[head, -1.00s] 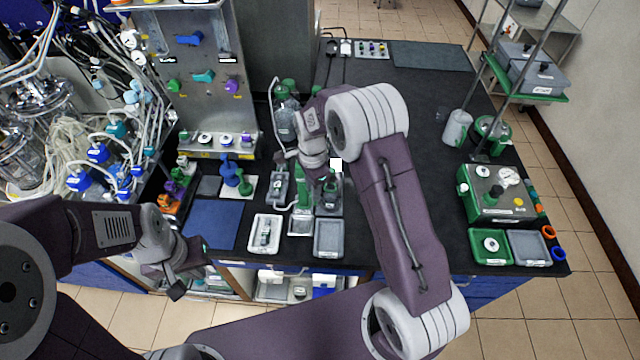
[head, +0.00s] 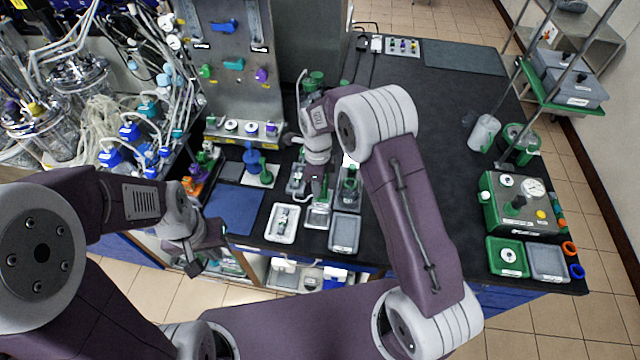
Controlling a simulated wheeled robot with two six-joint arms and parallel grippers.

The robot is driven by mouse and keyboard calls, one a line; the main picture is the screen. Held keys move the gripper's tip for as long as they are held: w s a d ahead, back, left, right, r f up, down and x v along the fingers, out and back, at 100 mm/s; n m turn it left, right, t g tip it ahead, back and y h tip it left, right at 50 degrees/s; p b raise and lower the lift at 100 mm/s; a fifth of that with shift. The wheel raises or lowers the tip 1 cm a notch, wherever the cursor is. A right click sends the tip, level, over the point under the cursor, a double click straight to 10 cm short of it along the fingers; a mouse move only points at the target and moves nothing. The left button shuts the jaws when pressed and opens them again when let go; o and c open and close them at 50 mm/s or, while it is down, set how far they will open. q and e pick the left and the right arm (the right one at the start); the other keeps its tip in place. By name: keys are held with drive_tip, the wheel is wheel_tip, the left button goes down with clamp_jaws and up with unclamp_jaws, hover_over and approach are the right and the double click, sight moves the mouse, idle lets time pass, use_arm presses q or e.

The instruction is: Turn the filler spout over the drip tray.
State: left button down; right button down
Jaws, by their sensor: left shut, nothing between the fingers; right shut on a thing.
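The filler (head: 319,194) is a green column on the dark bench, mostly hidden behind my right wrist and gripper. A small pale drip tray (head: 318,216) sits at its front foot. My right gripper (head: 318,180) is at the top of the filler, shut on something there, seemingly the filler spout. The fingers and my wrist cover the spout, so I cannot tell which way it points. My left gripper (head: 192,266) is shut and empty, in front of the bench's front edge and well apart from the filler.
A dark unit with a green top (head: 349,186) stands close right of the filler. A white tray with a vial (head: 270,222) and a grey tray (head: 345,234) lie at the front edge. A blue mat (head: 234,209) lies left.

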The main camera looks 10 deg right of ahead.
idle(0.3)
drive_tip(key=c, duration=1.2)
unclamp_jaws()
drive_tip(key=shift+c, duration=0.2)
wheel_tip(320, 180, up, 9)
drive_tip(key=b, duration=0.1)
drive_tip(key=shift+b, duration=0.4)
